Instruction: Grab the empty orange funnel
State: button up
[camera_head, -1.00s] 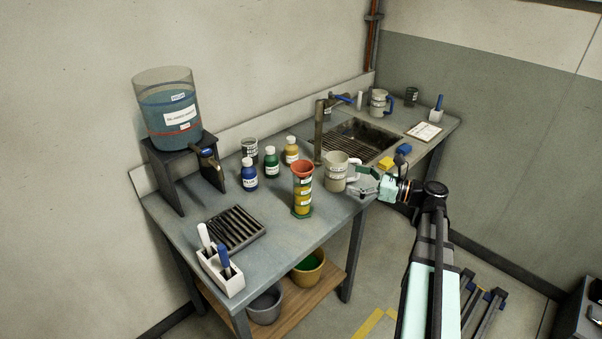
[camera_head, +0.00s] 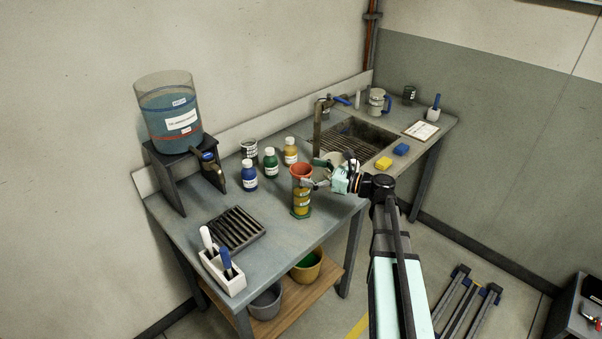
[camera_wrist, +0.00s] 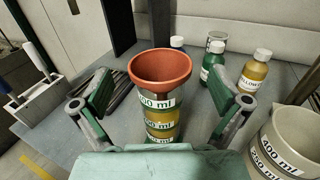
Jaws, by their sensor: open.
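The orange funnel (camera_head: 302,170) sits mouth-up in the top of a graduated cylinder (camera_head: 301,198) with yellow bands and a green base, near the bench's front edge. In the wrist view the funnel (camera_wrist: 161,68) shows a wide, empty-looking bowl, and the cylinder (camera_wrist: 160,123) with its ml labels stands below it. My gripper (camera_head: 313,184) is beside the funnel on its right in the head view. In the wrist view my gripper (camera_wrist: 164,104) is open, its green-padded fingers apart on either side of the funnel and cylinder, with no visible contact. The funnel's spout is hidden.
A beige jug (camera_wrist: 289,142) stands close to the right finger. Blue (camera_head: 249,175), green (camera_head: 271,162) and yellow (camera_head: 290,151) bottles stand behind the cylinder. A black drain rack (camera_head: 236,229) and white tool holder (camera_head: 222,272) lie left. Bench surface between rack and cylinder is clear.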

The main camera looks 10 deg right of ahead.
aim_at(292, 167)
jog(key=p+x, duration=0.1)
jog(key=x, duration=0.2)
jog(key=shift+w+a, duration=0.1)
jog(key=shift+a, duration=0.05)
jog(key=c, duration=1)
jog(key=shift+c, duration=0.2)
jog(key=shift+r, duration=0.15)
